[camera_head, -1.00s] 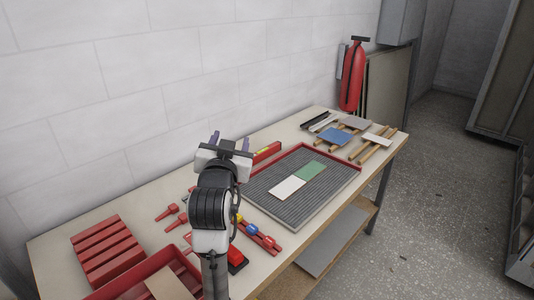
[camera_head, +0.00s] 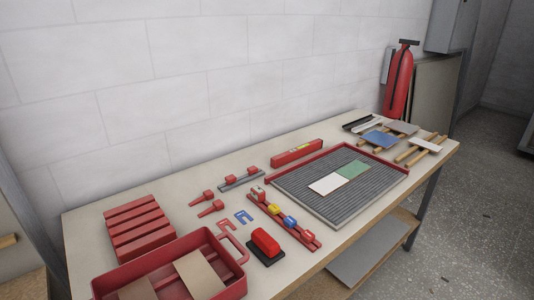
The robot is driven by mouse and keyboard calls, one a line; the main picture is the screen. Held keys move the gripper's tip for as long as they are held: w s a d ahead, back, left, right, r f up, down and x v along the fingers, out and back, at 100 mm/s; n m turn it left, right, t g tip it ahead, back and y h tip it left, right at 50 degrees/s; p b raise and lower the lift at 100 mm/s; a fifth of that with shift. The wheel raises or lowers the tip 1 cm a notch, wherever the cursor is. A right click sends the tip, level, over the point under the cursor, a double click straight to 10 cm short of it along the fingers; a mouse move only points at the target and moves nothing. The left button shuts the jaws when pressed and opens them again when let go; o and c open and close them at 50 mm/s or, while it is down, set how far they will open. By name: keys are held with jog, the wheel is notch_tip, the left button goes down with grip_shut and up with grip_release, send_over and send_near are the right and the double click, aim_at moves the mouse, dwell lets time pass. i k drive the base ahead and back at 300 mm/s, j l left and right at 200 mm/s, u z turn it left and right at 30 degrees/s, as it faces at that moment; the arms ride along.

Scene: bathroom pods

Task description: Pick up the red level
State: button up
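A red level (camera_head: 297,152) with a small yellowish vial mark lies on the workbench (camera_head: 190,183), near its back edge by the white wall. It sits just behind the back left corner of the grey ribbed tray. Nothing covers it from this view. My gripper and arm are not in view now, so the gripper's opening cannot be seen.
The ribbed tray (camera_head: 310,203) with a red edge holds a white tile and a green tile. Red blocks (camera_head: 140,228), a red bin (camera_head: 228,262) and small tools lie to the left. Slats with tiles (camera_head: 380,139) lie right. A fire extinguisher (camera_head: 399,85) hangs behind.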

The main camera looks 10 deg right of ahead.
aim_at(281, 159)
jog(key=i+l+u, duration=0.1)
jog(key=l+u, duration=0.55)
jog(key=u, duration=0.2)
jog(key=l+u, duration=0.35)
jog(key=l, duration=1.15)
jog(key=k+l+u, duration=0.15)
jog(key=l, duration=0.7)
jog(key=k+l+u, duration=0.1)
jog(key=l, duration=0.3)
jog(key=k+l, duration=0.1)
jog(key=l, duration=0.3)
jog(key=k+l, duration=0.1)
jog(key=l, duration=0.4)
jog(key=k+l, duration=0.1)
jog(key=l, duration=0.35)
jog(key=k+l, duration=0.1)
jog(key=l, duration=0.4)
jog(key=k+l, duration=0.1)
jog(key=l, duration=0.4)
jog(key=u, duration=0.05)
